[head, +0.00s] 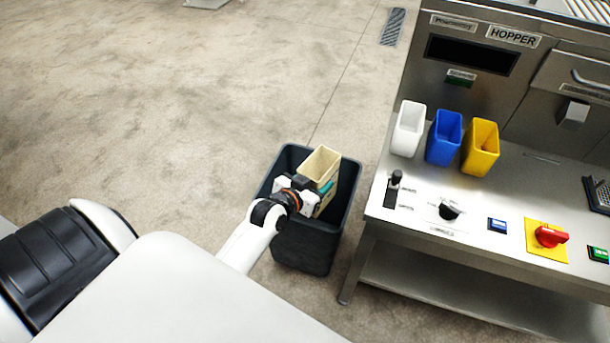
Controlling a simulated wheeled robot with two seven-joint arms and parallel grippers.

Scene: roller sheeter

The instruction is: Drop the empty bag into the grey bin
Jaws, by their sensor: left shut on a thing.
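The empty bag (321,164) is a tan, open-topped, box-like bag with a teal mark on its side. The grey bin (290,256) is a dark, open-topped bin standing on the floor left of the steel table. My left gripper (309,193) is shut on the bag and holds it upright over the bin's opening. The bag's lower part shows against the bin's dark inside; I cannot tell how deep it hangs. The gripper hides part of the bag's near side. My right gripper is not in view.
A steel table (400,228) with a lever, knobs and buttons stands close to the bin's right. White (408,130), blue (444,140) and yellow (480,150) containers stand on it, in front of the hopper machine (470,90). The concrete floor left of the bin is clear.

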